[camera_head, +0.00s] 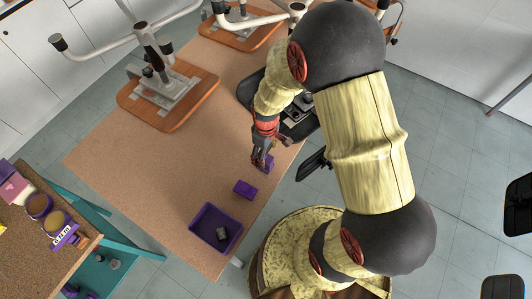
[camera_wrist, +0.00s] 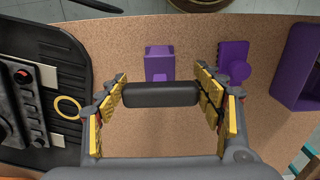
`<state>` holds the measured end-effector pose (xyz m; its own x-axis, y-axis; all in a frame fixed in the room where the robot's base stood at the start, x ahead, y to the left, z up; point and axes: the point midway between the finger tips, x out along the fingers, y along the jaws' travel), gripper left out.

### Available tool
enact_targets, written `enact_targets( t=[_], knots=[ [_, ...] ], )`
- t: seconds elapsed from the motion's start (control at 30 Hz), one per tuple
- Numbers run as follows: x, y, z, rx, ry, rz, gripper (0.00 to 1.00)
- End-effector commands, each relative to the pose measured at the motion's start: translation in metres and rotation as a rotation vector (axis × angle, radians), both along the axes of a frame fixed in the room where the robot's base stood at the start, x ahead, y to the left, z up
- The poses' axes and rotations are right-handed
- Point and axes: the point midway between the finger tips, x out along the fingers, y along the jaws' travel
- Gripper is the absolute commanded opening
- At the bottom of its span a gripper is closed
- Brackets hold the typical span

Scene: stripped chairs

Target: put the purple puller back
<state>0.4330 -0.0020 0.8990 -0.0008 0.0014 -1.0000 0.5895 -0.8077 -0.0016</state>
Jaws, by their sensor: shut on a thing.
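My gripper (camera_head: 264,152) is low over the brown board's right part. In the wrist view my gripper (camera_wrist: 160,92) is shut on the ends of a dark crosswise bar, which looks like the handle of the purple puller. A purple blocky part of the puller (camera_wrist: 158,64) shows just beyond the bar, and also at the fingertips in the head view (camera_head: 263,164). I cannot tell whether it touches the board. A separate purple block (camera_head: 245,189) lies apart on the board, and shows to the right in the wrist view (camera_wrist: 234,58).
A purple tray (camera_head: 196,226) with a small grey thing (camera_head: 222,234) stands near the board's front edge. A black chair part (camera_wrist: 62,60) lies beside my gripper on the left. Stripped chair bases (camera_head: 165,95) stand farther back. The board's middle is clear.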

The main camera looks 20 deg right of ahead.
Motion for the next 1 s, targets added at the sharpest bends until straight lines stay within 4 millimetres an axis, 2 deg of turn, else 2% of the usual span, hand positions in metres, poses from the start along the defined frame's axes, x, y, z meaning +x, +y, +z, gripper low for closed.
enact_targets(
  t=[0.17,0.2,0.5,0.83,1.0],
  knots=[
    [0.000,0.000,-0.004,0.000,0.000,0.000,0.06],
    [0.000,0.000,-0.003,-0.001,0.001,0.000,0.69],
    [-0.001,0.000,-0.003,-0.001,0.001,0.000,0.85],
    [0.000,0.000,-0.001,-0.001,0.001,0.000,0.85],
    [0.001,0.000,0.017,0.000,-0.002,0.000,0.85]
  ],
)
